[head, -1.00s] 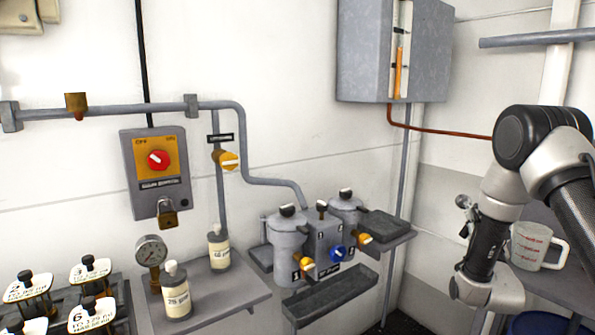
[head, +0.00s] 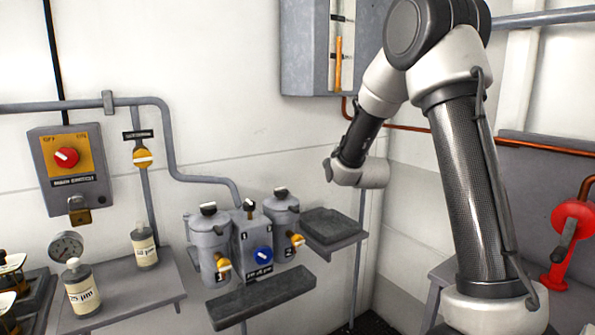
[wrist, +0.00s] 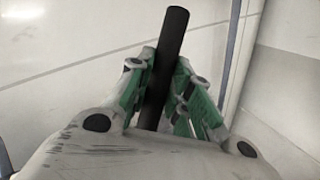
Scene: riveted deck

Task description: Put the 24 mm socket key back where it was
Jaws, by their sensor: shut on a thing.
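In the wrist view, my gripper (wrist: 160,78) has its green-padded fingers shut on a dark, straight rod (wrist: 173,38), which I take to be the 24 mm socket key. The rod sticks up past the fingertips, slightly tilted to the right. Its lower end is hidden by the gripper body, and no size mark shows on it. In the head view my arm reaches up and bends toward the wall, but the gripper and the key are hidden. I cannot pick out the key's place in either view.
The twin filter unit (head: 252,240) stands left of my arm, with a dark tray (head: 262,297) below and a shelf (head: 333,228) beside it. A grey cabinet (head: 303,45) hangs above. Bottles (head: 82,288) stand at left. A red hand-wheel fitting (head: 572,225) is at right.

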